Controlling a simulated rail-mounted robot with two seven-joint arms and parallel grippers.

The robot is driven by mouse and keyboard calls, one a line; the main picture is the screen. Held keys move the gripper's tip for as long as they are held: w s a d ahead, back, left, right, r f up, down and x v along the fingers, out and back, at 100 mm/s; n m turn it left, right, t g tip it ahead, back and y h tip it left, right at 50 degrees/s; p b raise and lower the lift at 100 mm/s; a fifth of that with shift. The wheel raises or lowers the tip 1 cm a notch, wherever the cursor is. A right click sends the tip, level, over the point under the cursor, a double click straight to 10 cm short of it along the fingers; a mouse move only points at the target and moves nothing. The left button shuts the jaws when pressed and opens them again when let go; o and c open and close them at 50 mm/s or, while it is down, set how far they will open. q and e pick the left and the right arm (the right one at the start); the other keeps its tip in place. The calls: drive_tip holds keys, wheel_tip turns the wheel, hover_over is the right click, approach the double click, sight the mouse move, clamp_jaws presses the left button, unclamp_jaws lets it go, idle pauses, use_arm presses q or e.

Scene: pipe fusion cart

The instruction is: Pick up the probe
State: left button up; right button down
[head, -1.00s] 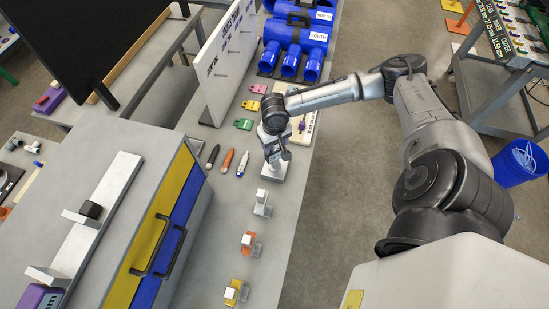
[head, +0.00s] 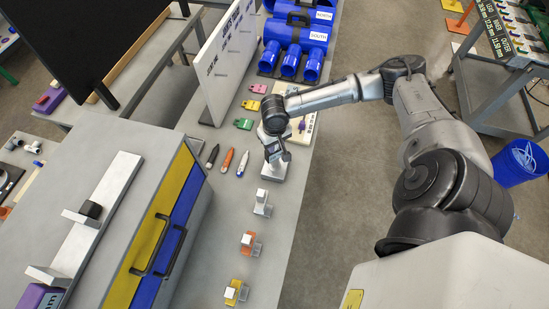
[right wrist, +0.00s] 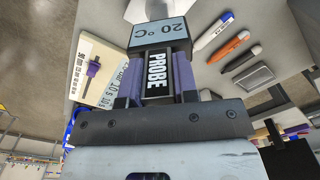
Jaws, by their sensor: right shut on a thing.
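The probe (right wrist: 158,70) has a black face lettered PROBE and a pale blue panel reading 20 °C. In the right wrist view it sits between the fingers of my right gripper (right wrist: 157,85), which is shut on it. In the head view my right gripper (head: 277,156) is low over a white block-like base (head: 273,172) on the grey bench, and hides most of the probe. I cannot tell whether the probe is clear of its base. My left gripper is not in view.
Black, orange and white-blue pens (head: 228,160) lie left of the gripper. A white card with a purple piece (right wrist: 93,70) is close by. A white upright board (head: 228,60) and blue cylinders (head: 295,40) stand behind. Small blocks on stands (head: 248,240) line the front bench.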

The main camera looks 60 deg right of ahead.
drive_tip(key=shift+r, duration=0.1)
idle(0.3)
drive_tip(key=shift+r, duration=0.45)
drive_tip(key=r, duration=0.1)
drive_tip(key=s+r, duration=0.1)
drive_tip(key=r, duration=0.1)
drive_tip(key=shift+d+r, duration=0.1)
drive_tip(key=shift+r, duration=0.2)
drive_tip(key=s+r, duration=0.6)
drive_tip(key=s, duration=0.4)
drive_tip(key=shift+s+d+r+b, duration=0.2)
drive_tip(key=shift+s+d+b, duration=0.15)
drive_tip(key=shift+d, duration=0.1)
